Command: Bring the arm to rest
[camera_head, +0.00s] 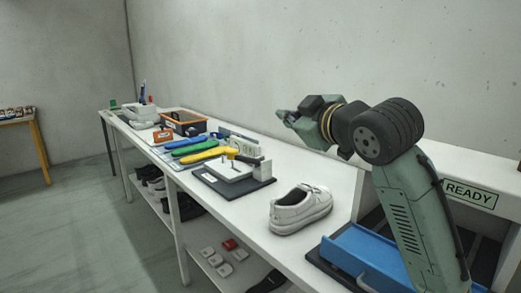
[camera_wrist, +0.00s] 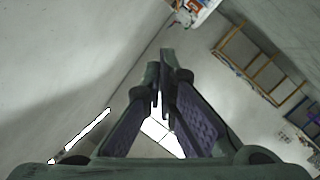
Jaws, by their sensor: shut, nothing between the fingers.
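My arm is raised over the right end of the white workbench (camera_head: 328,181), with the elbow high and the forearm pointing left. My gripper (camera_head: 282,115) is at the far end of the forearm, above the bench and clear of everything on it. In the wrist view my gripper (camera_wrist: 163,62) has its two fingers brought together at the tips. Nothing is held between them. The wrist view looks across the room, with grey wall and floor behind the fingers.
A white shoe (camera_head: 300,208) stands on the bench below the arm. A blue tray (camera_head: 365,258) lies near the arm's base, beside a READY sign (camera_head: 470,194). Green, yellow and blue tools, a fixture (camera_head: 234,170) and an orange-rimmed bin (camera_head: 184,122) stand farther left. Air around the gripper is free.

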